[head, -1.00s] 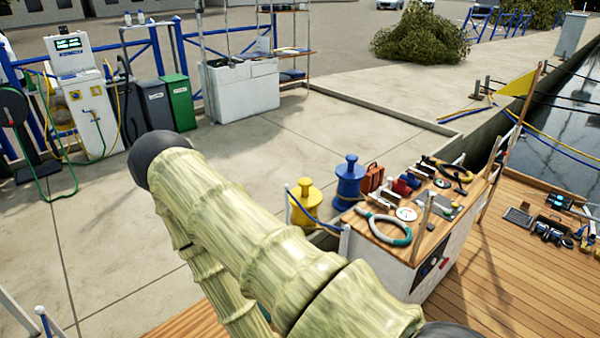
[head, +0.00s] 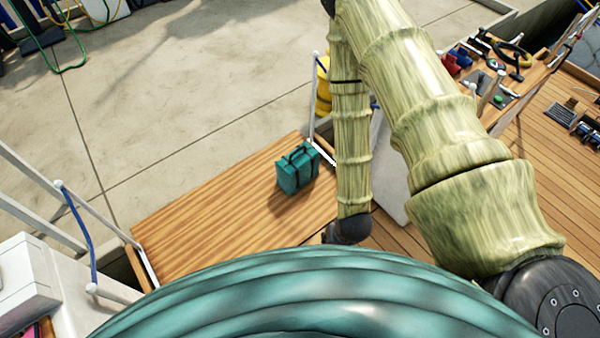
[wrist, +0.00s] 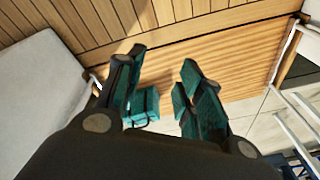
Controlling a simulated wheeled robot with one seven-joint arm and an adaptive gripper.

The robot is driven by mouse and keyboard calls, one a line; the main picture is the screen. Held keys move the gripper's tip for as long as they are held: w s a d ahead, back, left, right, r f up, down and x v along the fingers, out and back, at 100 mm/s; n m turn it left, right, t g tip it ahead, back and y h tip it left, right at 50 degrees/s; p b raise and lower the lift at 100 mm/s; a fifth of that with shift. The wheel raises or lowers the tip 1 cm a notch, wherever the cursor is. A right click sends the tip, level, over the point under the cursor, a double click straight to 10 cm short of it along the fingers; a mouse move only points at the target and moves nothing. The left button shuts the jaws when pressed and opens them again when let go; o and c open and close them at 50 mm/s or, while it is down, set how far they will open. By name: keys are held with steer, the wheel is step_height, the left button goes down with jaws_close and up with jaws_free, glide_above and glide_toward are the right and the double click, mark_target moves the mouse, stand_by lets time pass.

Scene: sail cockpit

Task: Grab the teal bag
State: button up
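The teal bag (head: 297,170) stands on a wooden plank platform in the head view, near its far right corner, with dark straps and a handle on top. In the wrist view the bag (wrist: 146,105) shows between the fingers, close to the left finger, which covers part of it. My gripper (wrist: 163,68) has teal pads; its fingers are spread apart and nothing is held between them. I cannot tell the exact gap from gripper to bag. The gripper itself is not clear in the head view.
The plank platform (head: 200,225) is otherwise bare. White railing posts with blue rope (head: 77,225) stand at its left. A yellow bollard (head: 322,90) is behind the bag. A bench with tools (head: 490,85) stands to the right, beyond my arm. Open concrete lies at the back left.

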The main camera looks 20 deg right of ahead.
steer(key=w+f+m+t+b, duration=0.3)
steer(key=w+f+b, duration=0.65)
steer(key=w, duration=0.25)
steer(key=m+t+b, duration=1.1)
steer(key=m+b, duration=0.1)
steer(key=b, duration=1.8)
glide_toward(298, 150)
steer(key=shift+h, duration=0.4)
steer(key=shift+w+a+f+b, duration=0.15)
steer(key=shift+w+b, duration=0.35)
steer(key=shift+w, duration=0.85)
steer(key=shift+w+a+f+b, duration=0.15)
steer(key=shift+w+b, duration=0.3)
steer(key=shift+w, duration=0.9)
steer(key=w+f+b, duration=0.1)
steer(key=w+b, duration=0.1)
steer(key=shift+w+d+f+b, duration=0.15)
steer(key=shift+w+f+b, duration=0.1)
steer(key=shift+b, duration=0.1)
steer(key=shift+w+f+b, duration=0.1)
steer(key=shift+w+b, duration=0.55)
steer(key=shift+w, duration=0.55)
steer(key=shift+c, duration=0.2)
